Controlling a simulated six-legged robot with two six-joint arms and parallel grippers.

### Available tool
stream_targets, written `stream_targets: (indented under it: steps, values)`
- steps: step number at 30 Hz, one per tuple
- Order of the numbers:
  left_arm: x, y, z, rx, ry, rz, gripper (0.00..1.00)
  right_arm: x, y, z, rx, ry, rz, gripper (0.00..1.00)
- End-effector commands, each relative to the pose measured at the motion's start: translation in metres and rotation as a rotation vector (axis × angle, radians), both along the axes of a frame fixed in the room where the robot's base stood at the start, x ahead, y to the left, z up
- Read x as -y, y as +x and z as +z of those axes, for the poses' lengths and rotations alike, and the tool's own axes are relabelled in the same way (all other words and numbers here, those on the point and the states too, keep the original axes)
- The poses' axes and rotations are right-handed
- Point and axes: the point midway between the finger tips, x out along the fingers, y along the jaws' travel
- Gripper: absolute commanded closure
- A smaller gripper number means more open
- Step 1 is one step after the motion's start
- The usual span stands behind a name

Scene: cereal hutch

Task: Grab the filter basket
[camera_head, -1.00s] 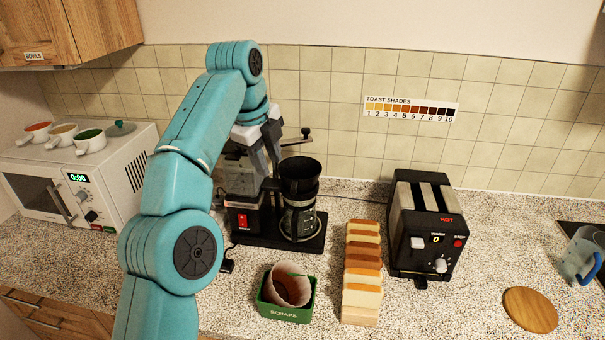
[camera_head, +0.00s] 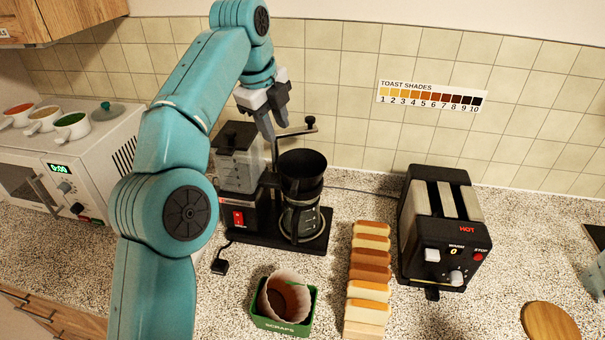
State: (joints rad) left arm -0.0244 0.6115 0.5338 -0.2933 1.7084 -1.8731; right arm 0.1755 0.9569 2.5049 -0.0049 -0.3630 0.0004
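The black filter basket (camera_head: 302,170) is a round, funnel-like cup seated above the glass carafe (camera_head: 301,220) on the coffee maker (camera_head: 246,205). My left gripper (camera_head: 279,131) is above and slightly left of the basket, beside the coffee maker's swing arm (camera_head: 297,131). Its two grey fingers point down and are apart, with nothing seen between them. It looks clear of the basket. My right gripper is not in view.
A green scraps bin (camera_head: 285,322) holding a used paper filter (camera_head: 283,290) stands in front. Bread slices (camera_head: 369,272) and a toaster (camera_head: 440,230) are to the right. The microwave (camera_head: 75,165) with cups on top is at left.

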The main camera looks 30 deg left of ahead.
Motion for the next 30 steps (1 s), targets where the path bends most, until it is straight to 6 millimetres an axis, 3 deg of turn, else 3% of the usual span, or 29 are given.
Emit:
stream_targets:
  steps: [3,10,30]
  values:
    - [0.002,0.003,-0.031,-0.004,0.0,-0.001,0.66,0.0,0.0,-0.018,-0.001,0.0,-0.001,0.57]
    - [0.005,0.014,-0.081,-0.006,0.0,-0.002,0.66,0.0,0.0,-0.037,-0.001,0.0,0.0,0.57]
    - [0.008,0.031,-0.155,-0.007,0.0,-0.001,0.66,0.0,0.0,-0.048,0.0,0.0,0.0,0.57]
